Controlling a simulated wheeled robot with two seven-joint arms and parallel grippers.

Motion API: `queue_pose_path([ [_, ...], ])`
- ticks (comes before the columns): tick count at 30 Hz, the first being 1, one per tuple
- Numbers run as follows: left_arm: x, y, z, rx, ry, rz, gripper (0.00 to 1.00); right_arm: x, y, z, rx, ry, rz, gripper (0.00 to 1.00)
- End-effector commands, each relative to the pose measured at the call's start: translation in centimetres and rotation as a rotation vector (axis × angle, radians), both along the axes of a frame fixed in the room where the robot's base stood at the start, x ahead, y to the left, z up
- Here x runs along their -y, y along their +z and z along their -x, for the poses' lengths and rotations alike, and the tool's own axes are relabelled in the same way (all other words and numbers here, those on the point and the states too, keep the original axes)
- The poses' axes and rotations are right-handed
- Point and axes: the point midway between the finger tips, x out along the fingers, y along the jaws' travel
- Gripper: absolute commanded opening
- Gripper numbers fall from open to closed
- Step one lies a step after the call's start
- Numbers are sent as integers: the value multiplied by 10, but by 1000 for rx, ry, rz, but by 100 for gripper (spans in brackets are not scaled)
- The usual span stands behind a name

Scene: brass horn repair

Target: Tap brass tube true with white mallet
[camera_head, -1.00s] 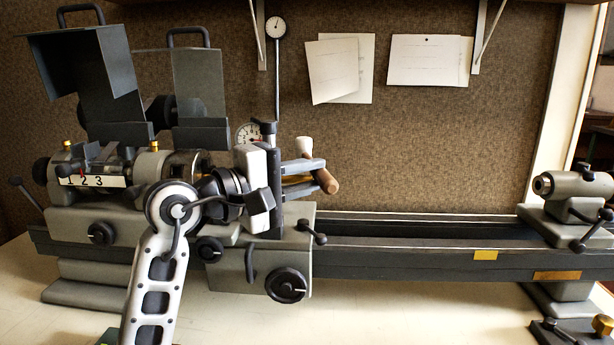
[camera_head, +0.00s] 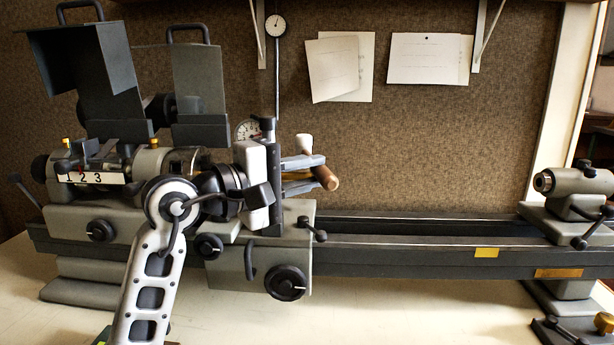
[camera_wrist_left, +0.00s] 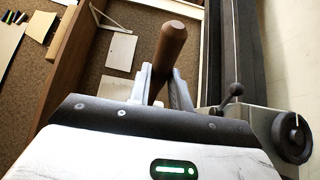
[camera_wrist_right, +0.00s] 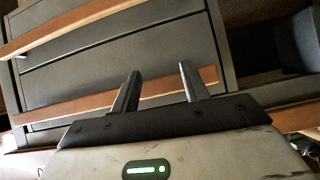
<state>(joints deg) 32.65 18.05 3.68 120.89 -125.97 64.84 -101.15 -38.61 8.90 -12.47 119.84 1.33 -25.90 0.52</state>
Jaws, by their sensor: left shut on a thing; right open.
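My left gripper (camera_head: 320,172) is shut on the brown handle of the white mallet (camera_head: 327,178) in front of the lathe. A white end, likely the mallet's head (camera_head: 304,142), shows just above the fingers. In the left wrist view the brown handle (camera_wrist_left: 168,50) stands up between the left fingers (camera_wrist_left: 162,78). The brass tube cannot be made out clearly; only a small brass-coloured patch (camera_head: 297,177) shows between the fingers, and my wrist hides much of that area. My right gripper (camera_wrist_right: 158,72) is open and empty, seen only in the right wrist view.
The grey lathe (camera_head: 400,255) runs across the bench, with its tailstock (camera_head: 575,185) at the right. The bed right of the mallet is clear. Wooden rails (camera_wrist_right: 100,108) cross a dark panel beyond my right gripper.

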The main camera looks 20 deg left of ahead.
Motion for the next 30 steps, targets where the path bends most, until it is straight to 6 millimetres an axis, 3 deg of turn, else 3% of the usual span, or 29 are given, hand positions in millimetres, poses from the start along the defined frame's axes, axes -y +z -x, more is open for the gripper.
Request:
queue_pose_path([
  [30,62,43,35,3,-1,1,0,-3,33,-1,-6,-4,-7,45],
])
